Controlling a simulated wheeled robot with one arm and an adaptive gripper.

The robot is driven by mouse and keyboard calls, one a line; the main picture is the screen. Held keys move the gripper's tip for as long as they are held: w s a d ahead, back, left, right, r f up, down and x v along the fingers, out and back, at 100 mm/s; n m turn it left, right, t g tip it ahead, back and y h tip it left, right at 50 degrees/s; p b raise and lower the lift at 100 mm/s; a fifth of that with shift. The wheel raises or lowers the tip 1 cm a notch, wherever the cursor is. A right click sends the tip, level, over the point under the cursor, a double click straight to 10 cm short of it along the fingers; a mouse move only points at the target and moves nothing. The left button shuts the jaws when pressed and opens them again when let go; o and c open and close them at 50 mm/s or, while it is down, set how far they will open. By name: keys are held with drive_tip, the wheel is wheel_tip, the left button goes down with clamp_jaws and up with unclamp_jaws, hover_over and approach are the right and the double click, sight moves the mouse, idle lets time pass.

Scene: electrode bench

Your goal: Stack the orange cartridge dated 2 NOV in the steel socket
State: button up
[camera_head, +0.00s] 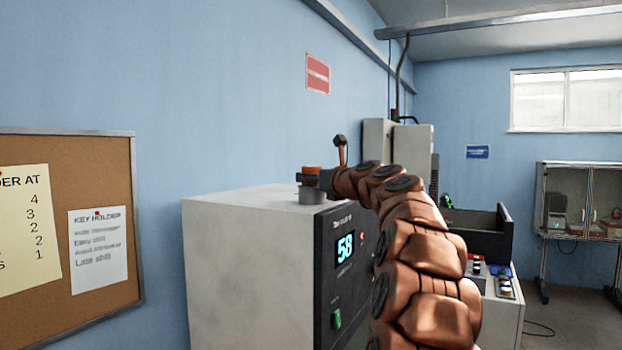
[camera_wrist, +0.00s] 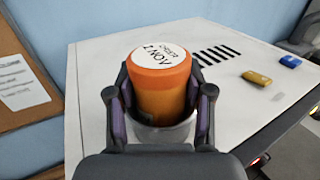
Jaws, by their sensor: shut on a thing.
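The orange cartridge (camera_wrist: 160,88) is upright between the fingers of my gripper (camera_wrist: 158,108), which is shut on it. The steel socket (camera_wrist: 178,137) shows as a pale metal ring around the cartridge's lower end. I cannot tell whether the cartridge is fully seated. In the head view, the orange cartridge top (camera_head: 311,169) shows above my gripper (camera_head: 311,181), with the grey socket (camera_head: 311,196) below it on the cabinet.
The socket stands on a white cabinet (camera_head: 240,240) with a display reading 58. A cork board (camera_head: 95,180) hangs at left.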

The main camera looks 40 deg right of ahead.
drive_tip(key=o, duration=1.4)
drive_tip(key=shift+f, duration=0.1)
drive_tip(key=shift+o, duration=0.2)
drive_tip(key=shift+s, duration=0.1)
drive_tip(key=s+a+b, duration=0.2)
drive_tip(key=s+b, duration=0.1)
drive_tip(key=s, duration=0.8)
drive_tip(key=shift+s, duration=0.35)
drive_tip(key=shift+a, duration=0.2)
